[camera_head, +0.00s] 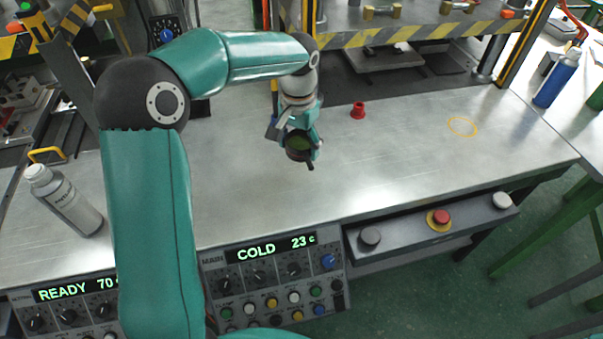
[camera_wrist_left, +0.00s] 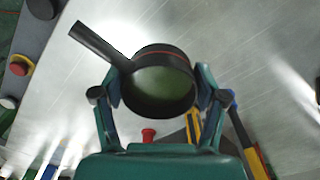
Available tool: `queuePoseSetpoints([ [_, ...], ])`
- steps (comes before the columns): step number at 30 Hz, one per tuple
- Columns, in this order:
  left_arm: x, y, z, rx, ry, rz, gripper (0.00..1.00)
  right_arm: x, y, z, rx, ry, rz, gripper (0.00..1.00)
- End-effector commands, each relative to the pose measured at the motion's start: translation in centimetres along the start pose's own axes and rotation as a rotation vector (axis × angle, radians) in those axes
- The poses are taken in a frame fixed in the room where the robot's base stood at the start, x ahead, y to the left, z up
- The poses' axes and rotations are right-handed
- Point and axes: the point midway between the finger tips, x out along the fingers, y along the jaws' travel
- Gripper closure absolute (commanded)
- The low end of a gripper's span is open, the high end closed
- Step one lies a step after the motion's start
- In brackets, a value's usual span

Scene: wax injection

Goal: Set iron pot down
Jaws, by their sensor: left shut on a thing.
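The dark iron pot (camera_head: 297,155) is a small round pan with a straight handle. It holds something greenish. My left gripper (camera_head: 300,145) is shut on the pot over the metal bench top (camera_head: 400,150). In the left wrist view the pot (camera_wrist_left: 160,102) sits between the two fingers of the gripper (camera_wrist_left: 158,82), one on each side of its wall. Its handle points to the upper left there. Whether the pot's base touches the bench is hard to tell. My right gripper is not in view.
A yellow ring mark (camera_head: 462,126) is on the bench at right. A small red piece (camera_head: 358,111) stands behind the pot. A grey bottle (camera_head: 65,200) is at left. Control panels (camera_head: 275,280) line the front edge. The bench right of the pot is clear.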

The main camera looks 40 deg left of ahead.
Motion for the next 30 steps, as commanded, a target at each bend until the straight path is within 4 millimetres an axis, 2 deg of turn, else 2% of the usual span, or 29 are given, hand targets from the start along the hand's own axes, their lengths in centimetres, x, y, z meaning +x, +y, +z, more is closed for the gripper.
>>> queuePoseSetpoints([
  [1, 1.4, 0.0, 0.1, 0.001, -0.006, 0.001, 0.69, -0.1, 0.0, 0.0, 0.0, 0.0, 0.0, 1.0],
  [3, 2.8, 0.0, 0.1, 0.0, -0.004, 0.001, 0.69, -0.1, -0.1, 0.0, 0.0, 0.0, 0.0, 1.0],
  [6, 4.4, 0.0, 0.1, 0.0, -0.002, 0.001, 0.69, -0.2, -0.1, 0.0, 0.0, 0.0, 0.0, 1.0],
  [13, 6.1, 0.0, 0.0, 0.0, -0.002, 0.0, 0.69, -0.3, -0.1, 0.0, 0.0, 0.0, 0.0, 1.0],
  [19, 8.9, 0.0, 0.0, 0.0, -0.002, 0.001, 0.69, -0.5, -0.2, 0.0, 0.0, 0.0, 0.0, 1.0],
  [23, 9.8, 0.0, 0.0, 0.0, 0.001, 0.001, 0.69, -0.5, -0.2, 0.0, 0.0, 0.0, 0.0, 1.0],
  [30, 9.8, 0.1, -0.1, 0.001, 0.002, 0.001, 0.69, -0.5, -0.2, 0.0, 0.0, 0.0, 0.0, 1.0],
])
